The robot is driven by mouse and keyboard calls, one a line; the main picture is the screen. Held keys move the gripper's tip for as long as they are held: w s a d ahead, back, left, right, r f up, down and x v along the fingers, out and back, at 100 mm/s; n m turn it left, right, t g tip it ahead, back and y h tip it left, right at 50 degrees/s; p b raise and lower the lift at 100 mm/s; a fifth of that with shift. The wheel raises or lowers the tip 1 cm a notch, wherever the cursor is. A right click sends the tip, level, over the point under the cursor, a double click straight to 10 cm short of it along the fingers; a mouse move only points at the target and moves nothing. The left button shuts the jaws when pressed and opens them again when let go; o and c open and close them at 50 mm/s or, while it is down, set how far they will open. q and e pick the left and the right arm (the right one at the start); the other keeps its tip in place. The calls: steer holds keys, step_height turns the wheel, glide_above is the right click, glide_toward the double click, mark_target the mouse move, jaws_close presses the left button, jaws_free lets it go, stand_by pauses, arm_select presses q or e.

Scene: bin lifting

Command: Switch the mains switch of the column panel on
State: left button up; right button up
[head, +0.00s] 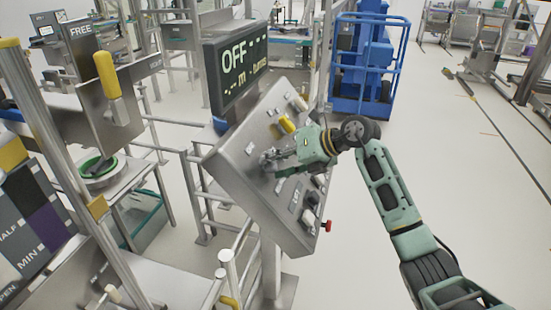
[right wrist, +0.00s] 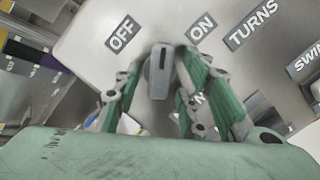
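The grey column panel (head: 236,165) stands tilted on a post, with several knobs and buttons on its sloping face. Its dark display (head: 234,72) reads OFF. My right gripper (head: 267,160) is at the panel's left part. The switch's dark mark points between the OFF label (right wrist: 123,33) and the ON label (right wrist: 203,27). In the head view the gripper hides the switch. My left gripper is not in view.
A yellow knob (head: 286,124) sits just above my right gripper on the panel, and a red knob (head: 327,226) juts from its lower right edge. A blue cage cart (head: 366,62) stands behind.

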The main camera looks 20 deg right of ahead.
steer(key=shift+w+a+f, duration=0.1)
steer(key=shift+c, duration=0.5)
jaws_close()
